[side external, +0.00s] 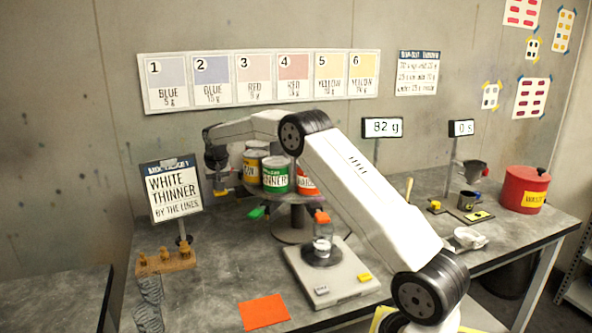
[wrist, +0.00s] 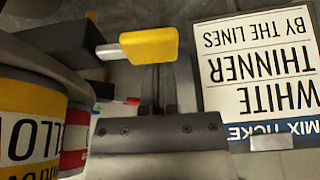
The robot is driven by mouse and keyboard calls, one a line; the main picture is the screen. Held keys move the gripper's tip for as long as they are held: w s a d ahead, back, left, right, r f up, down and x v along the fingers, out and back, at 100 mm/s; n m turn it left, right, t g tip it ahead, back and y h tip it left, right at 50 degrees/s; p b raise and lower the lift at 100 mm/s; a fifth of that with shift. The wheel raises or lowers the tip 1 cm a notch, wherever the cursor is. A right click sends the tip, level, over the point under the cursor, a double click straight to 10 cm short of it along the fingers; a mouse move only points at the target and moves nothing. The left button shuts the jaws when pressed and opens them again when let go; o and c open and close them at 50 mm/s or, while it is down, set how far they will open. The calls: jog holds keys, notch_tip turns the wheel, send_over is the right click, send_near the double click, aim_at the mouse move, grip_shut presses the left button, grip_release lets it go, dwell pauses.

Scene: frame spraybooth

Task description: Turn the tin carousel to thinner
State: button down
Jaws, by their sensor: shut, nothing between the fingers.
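The tin carousel (side external: 291,228) stands mid-bench on a round base. It bears a yellow-labelled tin (side external: 252,172), a green-labelled THINNER tin (side external: 276,176) and a red-labelled tin (side external: 306,182). A green tab (side external: 257,212) sticks out low at its left. My gripper (side external: 221,187) points down at the carousel's left side, shut and empty. In the wrist view, my gripper's fingers (wrist: 161,88) are together, close to a yellow handle (wrist: 150,46); whether they touch, I cannot tell. The yellow tin (wrist: 32,130) is at left there, with a red-labelled tin (wrist: 76,138) beyond.
The mix ticket sign (side external: 174,191) reads WHITE THINNER and stands left of my gripper. A red waste bin (side external: 524,188) is far right. An orange sheet (side external: 264,311) lies at front.

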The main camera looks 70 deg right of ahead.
aim_at(254, 213)
jog(key=s+a+n, duration=0.2)
jog(key=s, duration=0.3)
jog(key=s+a+n+y, duration=0.1)
jog(key=s+a+n, duration=0.2)
jog(key=s, duration=0.3)
jog(key=s+a+n+t+y, duration=0.1)
jog(key=s+a+n, duration=0.1)
jog(key=s, duration=0.3)
jog(key=shift+s+a+n, duration=0.15)
jog(key=shift+a+n, duration=0.15)
jog(key=shift+a, duration=0.1)
jog(key=shift+s, duration=0.95)
jog(key=shift+w+a, duration=0.1)
jog(key=shift+w, duration=0.05)
notch_tip(254, 213, up, 9)
jog(key=shift+w+r, duration=0.2)
dwell(0.5)
